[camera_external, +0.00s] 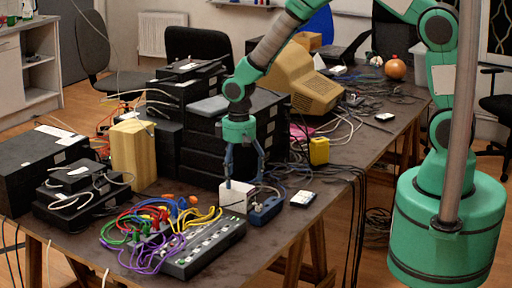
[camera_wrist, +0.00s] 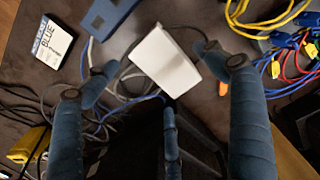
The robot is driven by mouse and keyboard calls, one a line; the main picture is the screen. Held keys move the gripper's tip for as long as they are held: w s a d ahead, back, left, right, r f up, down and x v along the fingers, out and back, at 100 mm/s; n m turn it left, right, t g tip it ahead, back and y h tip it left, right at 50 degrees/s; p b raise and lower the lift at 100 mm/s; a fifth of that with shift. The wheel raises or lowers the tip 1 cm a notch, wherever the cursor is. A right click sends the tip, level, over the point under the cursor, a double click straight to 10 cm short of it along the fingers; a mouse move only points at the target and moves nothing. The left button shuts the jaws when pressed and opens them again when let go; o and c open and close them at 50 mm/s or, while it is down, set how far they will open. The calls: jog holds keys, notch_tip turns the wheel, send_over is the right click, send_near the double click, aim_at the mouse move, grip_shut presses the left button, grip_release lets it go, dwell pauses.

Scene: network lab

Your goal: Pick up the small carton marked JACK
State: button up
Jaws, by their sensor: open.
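A small white carton (camera_external: 236,196) stands near the front of the dark table, just below my gripper (camera_external: 245,181). In the wrist view the same white carton (camera_wrist: 165,61) lies between the spread blue fingers of my gripper (camera_wrist: 153,66). Its top looks plain there, and I cannot read JACK on it. The fingers are open and hold nothing; whether a fingertip touches the carton I cannot tell. A flat black-and-white carton (camera_external: 303,199) lies to the right; in the wrist view this carton (camera_wrist: 52,48) reads BLUE.
A blue device (camera_external: 265,209) sits close against the white carton's right side. Stacked black boxes (camera_external: 225,140) rise behind my gripper. A yellow block (camera_external: 319,151) stands further right among cables.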

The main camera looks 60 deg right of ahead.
aim_at(239, 184)
jog(key=shift+f+b, duration=0.5)
jog(key=shift+f, duration=1.4)
jog(key=c, duration=1.4)
jog(key=shift+r, duration=0.1)
jog(key=shift+r+p, duration=1.2)
jog(key=shift+r, duration=3.75)
